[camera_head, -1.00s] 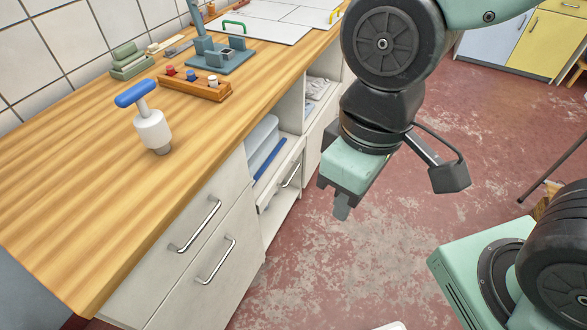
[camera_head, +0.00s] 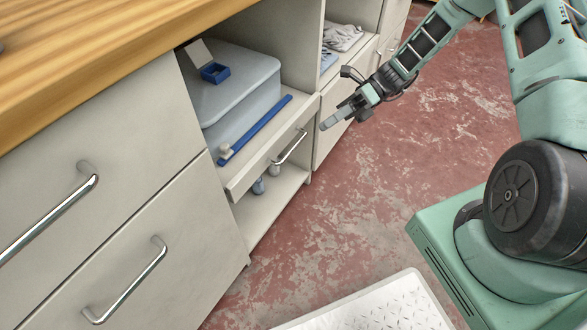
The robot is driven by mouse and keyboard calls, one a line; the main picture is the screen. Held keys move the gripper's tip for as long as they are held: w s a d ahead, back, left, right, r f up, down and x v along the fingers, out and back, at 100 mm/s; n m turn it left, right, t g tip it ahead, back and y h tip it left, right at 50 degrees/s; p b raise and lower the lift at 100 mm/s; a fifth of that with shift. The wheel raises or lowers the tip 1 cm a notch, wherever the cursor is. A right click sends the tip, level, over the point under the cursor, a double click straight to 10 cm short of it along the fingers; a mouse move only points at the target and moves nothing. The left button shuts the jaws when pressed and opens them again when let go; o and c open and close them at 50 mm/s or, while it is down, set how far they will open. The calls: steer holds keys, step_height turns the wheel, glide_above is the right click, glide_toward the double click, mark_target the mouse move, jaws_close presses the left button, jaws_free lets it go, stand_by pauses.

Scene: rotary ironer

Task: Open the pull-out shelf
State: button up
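The pull-out shelf (camera_head: 262,164) is a pale board with a low front, in an open bay of the cabinet. A silver bar handle (camera_head: 290,147) is fixed to that front. The shelf front looks about level with the neighbouring cabinet fronts. A blue-grey lidded bin (camera_head: 236,92) and a blue rod (camera_head: 257,127) with a white end lie in the bay at shelf level. My gripper (camera_head: 326,123) is just right of the handle's upper end and appears apart from it. Its fingers overlap from this angle, so their opening is hidden.
Drawers with bar handles (camera_head: 128,284) stand left of the bay. Folded cloths (camera_head: 341,37) lie in a bay further right. A white treadplate platform (camera_head: 375,308) is on the floor at the bottom. Red floor before the bay is clear.

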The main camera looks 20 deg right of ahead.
mark_target(294, 147)
steer(key=w+d+f+m+t+y+b, duration=0.1)
steer(key=d+f+m+t+y+b, duration=0.15)
steer(key=d+f+m, duration=0.35)
steer(key=w+d+f+m+t+y+b, duration=0.1)
steer(key=d+f+m+t+y+b, duration=0.2)
steer(key=f, duration=0.5)
steer(key=shift+m+t+h, duration=0.5)
steer(key=shift+t+h, duration=0.15)
steer(key=a+r+b, duration=0.1)
steer(key=a, duration=0.4)
steer(key=w+a+r+b, duration=0.1)
steer(key=a, duration=0.5)
steer(key=w+a+r+b, duration=0.1)
steer(key=a, duration=0.4)
steer(key=shift+w+a+b, duration=0.25)
steer(key=shift+a+b, duration=0.15)
jaws_close()
